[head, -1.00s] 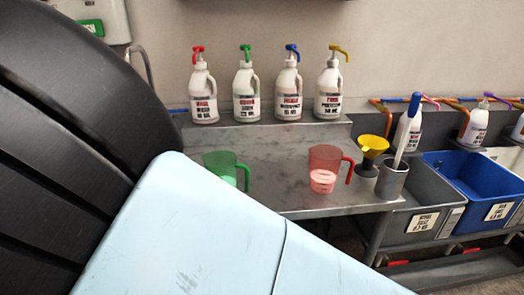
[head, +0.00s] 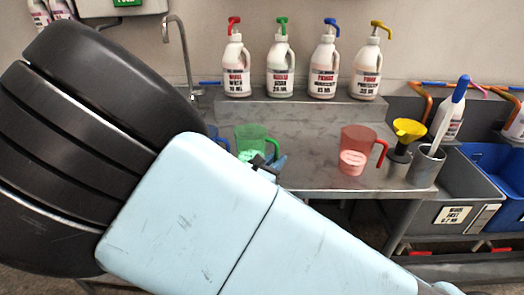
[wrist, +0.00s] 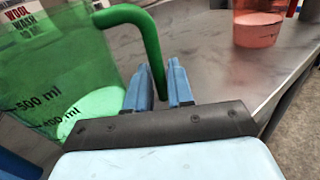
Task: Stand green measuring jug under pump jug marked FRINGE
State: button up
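The green measuring jug (head: 250,139) stands on the steel bench, below and slightly right of the red-topped pump jug. It holds pale green liquid. In the wrist view the jug (wrist: 75,70) fills the left side. My gripper (wrist: 160,90) has its two blue fingers close on either side of the jug's green handle, with almost no gap showing. In the head view my gripper (head: 268,163) is at the handle, partly hidden by my arm. The blue-topped pump jug (head: 323,68), third from left on the ledge, has a blurred label that appears to read FRINGE.
Pump jugs with red (head: 236,67), green (head: 281,68) and yellow (head: 367,66) tops share the ledge. A red measuring jug (head: 356,152) stands right of the green one. Beyond it are a yellow funnel (head: 408,130) and a grey pot (head: 425,168). The bench between the measuring jugs is clear.

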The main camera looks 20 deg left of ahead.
jog(key=shift+w, duration=0.2)
jog(key=shift+c, duration=0.4)
grip_shut()
jog(key=shift+r, duration=0.1)
